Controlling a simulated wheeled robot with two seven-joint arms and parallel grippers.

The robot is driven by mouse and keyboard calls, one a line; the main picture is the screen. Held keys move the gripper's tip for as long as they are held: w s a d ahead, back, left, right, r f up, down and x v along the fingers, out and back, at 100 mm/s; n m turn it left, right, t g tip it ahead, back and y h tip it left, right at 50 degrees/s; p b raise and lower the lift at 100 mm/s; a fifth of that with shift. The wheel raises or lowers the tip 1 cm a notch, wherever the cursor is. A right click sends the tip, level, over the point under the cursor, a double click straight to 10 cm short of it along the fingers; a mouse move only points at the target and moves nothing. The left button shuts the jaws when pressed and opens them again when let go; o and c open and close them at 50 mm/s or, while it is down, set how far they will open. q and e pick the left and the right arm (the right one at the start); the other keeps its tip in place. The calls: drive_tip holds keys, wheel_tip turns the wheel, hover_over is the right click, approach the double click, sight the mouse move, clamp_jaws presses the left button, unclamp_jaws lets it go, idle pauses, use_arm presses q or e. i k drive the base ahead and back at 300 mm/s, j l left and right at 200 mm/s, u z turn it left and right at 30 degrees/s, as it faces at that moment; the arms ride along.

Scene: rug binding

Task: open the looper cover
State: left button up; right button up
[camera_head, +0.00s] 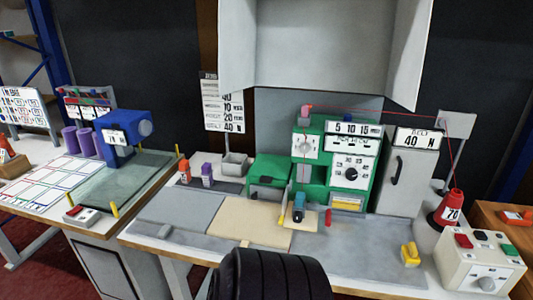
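A green sewing machine (313,172) stands at the back of the middle table, with white dial panels on its front. A low green box section (270,172) forms its left side, with a small dark handle-like part (265,180) on its front. A yellow-edged panel (347,203) sits low on the machine's right front. I cannot tell for sure which part is the looper cover or whether it is open. A blue-and-dark part (299,208) stands at the needle area above a beige piece (262,222). Neither gripper is in view.
A black ribbed rounded object (268,275) blocks the bottom centre. A red cone (450,208) feeds a red thread to the machine. A control box (480,262) and yellow block (410,254) stand at right. A blue machine (124,135) is on the left table. The grey front tabletop (350,250) is mostly clear.

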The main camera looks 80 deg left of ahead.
sight(268, 168)
drive_tip(key=u, duration=2.4)
